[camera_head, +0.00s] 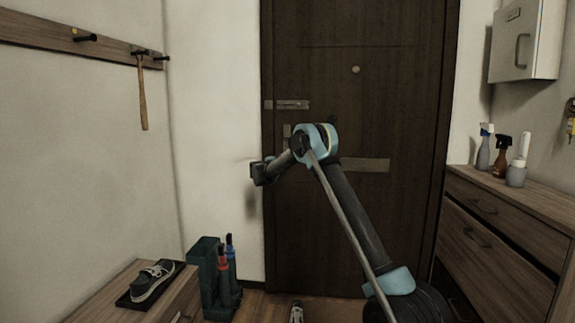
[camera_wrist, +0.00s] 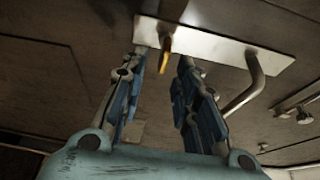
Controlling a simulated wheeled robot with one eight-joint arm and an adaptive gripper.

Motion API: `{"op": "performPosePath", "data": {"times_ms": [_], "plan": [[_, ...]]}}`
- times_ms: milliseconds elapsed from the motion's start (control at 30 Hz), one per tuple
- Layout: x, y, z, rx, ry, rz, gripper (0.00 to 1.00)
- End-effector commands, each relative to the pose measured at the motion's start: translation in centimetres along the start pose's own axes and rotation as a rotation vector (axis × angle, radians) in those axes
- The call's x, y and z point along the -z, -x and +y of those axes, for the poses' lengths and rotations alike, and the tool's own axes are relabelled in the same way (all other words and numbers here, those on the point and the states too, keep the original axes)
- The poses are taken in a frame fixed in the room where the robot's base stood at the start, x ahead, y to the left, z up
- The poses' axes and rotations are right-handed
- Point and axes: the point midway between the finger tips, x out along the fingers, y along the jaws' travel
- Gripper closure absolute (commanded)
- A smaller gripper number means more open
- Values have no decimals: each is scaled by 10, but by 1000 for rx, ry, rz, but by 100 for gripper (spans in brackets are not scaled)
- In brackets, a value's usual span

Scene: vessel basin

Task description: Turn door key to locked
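The key (camera_wrist: 166,54) is a small brass piece standing out from a pale metal lock plate (camera_wrist: 225,46) in the wrist view. My gripper (camera_wrist: 163,60) is open, with one finger on each side of the key and a visible gap to each. A bent metal door handle (camera_wrist: 251,85) rises from the same plate, right of the fingers. In the head view the dark wooden door (camera_head: 390,110) is shut, and the lock plate (camera_head: 287,130) shows at its left edge. My arm hides the key and most of the handle there.
A slide bolt (camera_head: 290,104) sits above the lock plate on the door. A bench with a shoe (camera_head: 152,280) and a green umbrella stand (camera_head: 206,275) are at the lower left. A wooden cabinet (camera_head: 500,240) with bottles stands at the right. A small object lies on the floor before the door.

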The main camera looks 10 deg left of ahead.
Motion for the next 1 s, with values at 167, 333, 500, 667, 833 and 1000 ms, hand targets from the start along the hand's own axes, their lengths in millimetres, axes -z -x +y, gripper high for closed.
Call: {"op": "performPosePath", "data": {"times_ms": [167, 333, 500, 667, 833, 1000], "plan": [[-1, 34, 0, -1, 0, -2, 72], [0, 57, 1, -1, 0, 0, 72], [-1, 67, 1, -1, 0, -1, 72], [0, 69, 2, -1, 0, 0, 72], [0, 68, 1, -1, 0, 0, 72], [6, 65, -14, 18, 12, -23, 72]]}}
